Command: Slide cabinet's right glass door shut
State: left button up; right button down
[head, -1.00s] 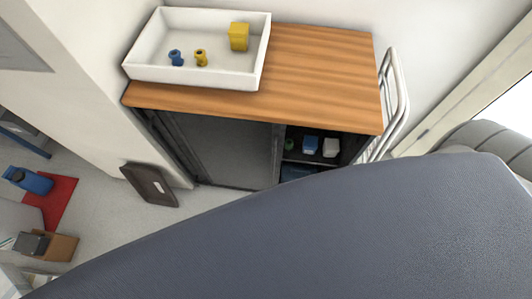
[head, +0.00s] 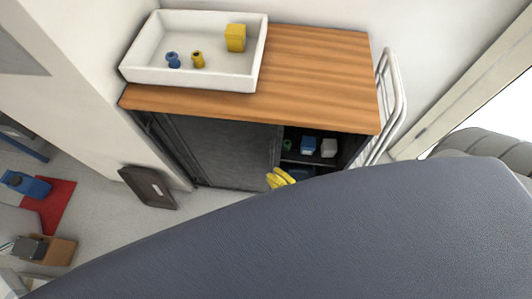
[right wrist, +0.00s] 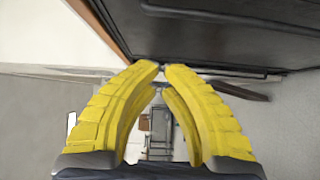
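The cabinet has a wooden top (head: 315,70) and dark sliding glass doors. A glass door panel (head: 225,152) covers the left and middle of the front in the head view; I cannot tell whether the right door lies behind it. The right part of the front is open, showing shelves with small items. My right gripper (head: 281,178), with yellow fingers, is just in front of the panel's right edge beside the opening; contact cannot be told. In the right wrist view its fingertips (right wrist: 161,66) come together, with nothing between them. My left gripper is not in view.
A white tray (head: 190,78) with small blue and yellow items stands on top. A white rail rack (head: 392,100) stands at right; a dark panel (head: 148,187) leans at lower left.

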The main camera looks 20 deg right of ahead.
jog(key=x, duration=1)
jog(key=shift+s+d, duration=0.2)
jog(key=shift+d, duration=0.45)
jog(key=shift+s+d, duration=0.25)
jog(key=shift+d, duration=0.4)
jog(key=shift+s+d, duration=0.2)
jog(key=shift+d, duration=0.4)
jog(key=s+d, duration=0.6)
jog(key=d, duration=0.5)
jog(key=s+d, duration=0.7)
jog(key=d, duration=0.5)
jog(key=shift+d, duration=0.15)
jog(key=shift+s, duration=0.15)
